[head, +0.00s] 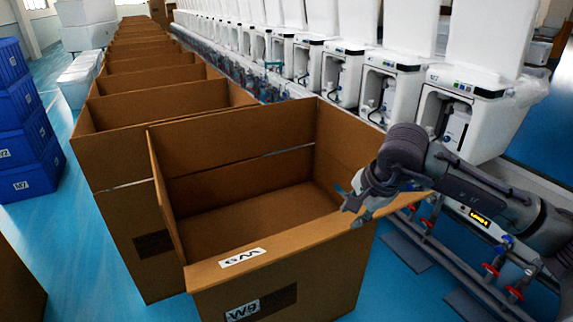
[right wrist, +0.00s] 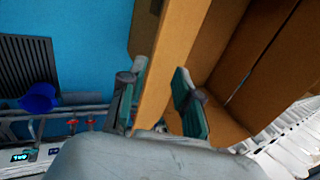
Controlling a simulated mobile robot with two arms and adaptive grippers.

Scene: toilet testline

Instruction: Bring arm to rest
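My right arm comes in from the right in the head view. Its gripper (head: 358,205) is over the right wall of the nearest open cardboard box (head: 240,262), close to its front right corner. In the right wrist view the two fingers of the right gripper (right wrist: 160,105) stand apart, with the edge of the box wall (right wrist: 165,70) showing between them. I cannot tell whether the fingers touch the cardboard. Nothing else shows in the gripper. The box looks empty inside. My left gripper is not in view.
A row of open cardboard boxes (head: 165,100) runs back behind the nearest one. White toilet units (head: 460,100) stand in a line on the right, with pipes and red valves (head: 490,270) below. Blue crates (head: 25,140) are stacked at left. Blue floor (head: 70,240) is clear between.

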